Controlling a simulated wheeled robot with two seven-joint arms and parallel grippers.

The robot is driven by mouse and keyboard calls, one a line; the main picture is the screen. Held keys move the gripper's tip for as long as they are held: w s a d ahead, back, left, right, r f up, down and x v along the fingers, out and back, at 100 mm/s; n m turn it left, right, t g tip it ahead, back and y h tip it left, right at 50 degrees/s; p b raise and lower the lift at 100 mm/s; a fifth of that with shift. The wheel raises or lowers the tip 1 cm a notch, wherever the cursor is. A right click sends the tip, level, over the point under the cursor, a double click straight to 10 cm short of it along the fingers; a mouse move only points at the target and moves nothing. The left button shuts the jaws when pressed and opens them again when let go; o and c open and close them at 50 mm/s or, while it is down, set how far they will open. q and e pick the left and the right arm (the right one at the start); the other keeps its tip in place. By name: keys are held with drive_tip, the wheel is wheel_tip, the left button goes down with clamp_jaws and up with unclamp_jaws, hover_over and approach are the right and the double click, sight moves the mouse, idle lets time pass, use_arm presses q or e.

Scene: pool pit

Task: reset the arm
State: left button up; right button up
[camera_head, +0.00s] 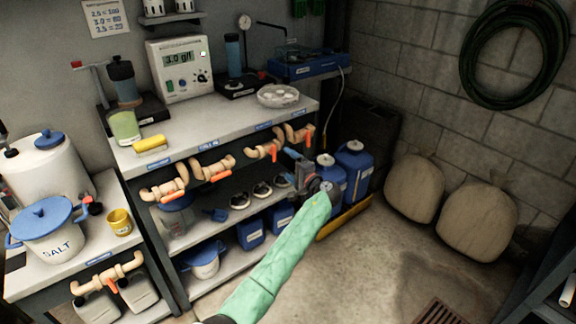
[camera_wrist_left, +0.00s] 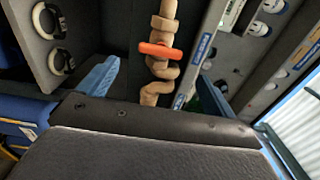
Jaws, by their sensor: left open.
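My left arm, in a green sleeve, reaches up from the bottom of the head view. My left gripper (camera_head: 291,168) is in front of the right end of the grey workbench, below the worktop edge. Its jaws are open and nothing is between them in contact. In the left wrist view the two blue fingers stand wide apart (camera_wrist_left: 152,82). A tan pipe valve with an orange handle (camera_wrist_left: 160,51) shows beyond and between them; I cannot tell how near it is. My right gripper is not in view.
The workbench (camera_head: 222,140) carries pipe valves (camera_head: 213,169) along its front. Blue canisters (camera_head: 354,164) stand just right of the gripper. A salt pot (camera_head: 47,231) stands at left. Sacks (camera_head: 478,222) lean on the right wall.

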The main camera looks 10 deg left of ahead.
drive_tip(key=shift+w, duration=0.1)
